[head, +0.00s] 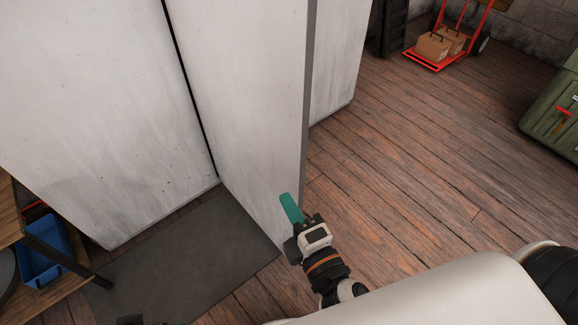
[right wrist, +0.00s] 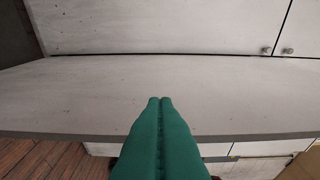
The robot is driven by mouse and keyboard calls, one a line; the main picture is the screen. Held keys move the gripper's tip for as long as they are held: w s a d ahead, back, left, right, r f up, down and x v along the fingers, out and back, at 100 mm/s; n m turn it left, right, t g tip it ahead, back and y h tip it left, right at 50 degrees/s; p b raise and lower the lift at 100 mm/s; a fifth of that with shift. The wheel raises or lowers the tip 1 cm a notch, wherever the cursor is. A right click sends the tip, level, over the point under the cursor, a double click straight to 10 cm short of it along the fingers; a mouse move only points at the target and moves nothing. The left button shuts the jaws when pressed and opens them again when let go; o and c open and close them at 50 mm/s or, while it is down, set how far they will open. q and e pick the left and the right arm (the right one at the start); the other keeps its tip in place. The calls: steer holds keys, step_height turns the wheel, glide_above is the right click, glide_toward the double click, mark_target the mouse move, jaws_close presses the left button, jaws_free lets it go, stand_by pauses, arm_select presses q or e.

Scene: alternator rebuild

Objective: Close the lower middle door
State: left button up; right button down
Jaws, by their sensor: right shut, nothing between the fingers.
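A tall whitish, stained door panel (head: 250,90) stands open, jutting out from the cabinet front (head: 110,110) at a dark seam. Its grey free edge (head: 307,90) faces the right side of the head view. My right gripper (head: 290,208), with green fingers, is shut and empty by the lower part of this door near its free edge. In the right wrist view the shut fingers (right wrist: 160,100) lie in front of the door panel (right wrist: 80,95); I cannot tell if they touch it.
A dark grey mat (head: 190,255) lies on the floor below the door. A wooden shelf with a blue bin (head: 42,250) stands at the left. Wooden floor (head: 430,150) is clear to the right, with a red hand truck (head: 437,50) and green case (head: 555,115) farther off.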

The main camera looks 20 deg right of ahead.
mark_target(290, 168)
arm_select(q)
steer(key=p+x, duration=0.1)
steer(key=x, duration=0.5)
steer(key=shift+f+p, duration=0.25)
steer(key=shift+p, duration=0.1)
arm_select(e)
steer(key=w+d, duration=0.1)
steer(key=w, duration=0.1)
steer(key=w+d, duration=0.1)
steer(key=w, duration=0.2)
steer(key=w+d, duration=0.1)
steer(key=w, duration=0.2)
steer(key=shift+w, duration=0.25)
arm_select(q)
steer(key=shift+s+d, duration=0.1)
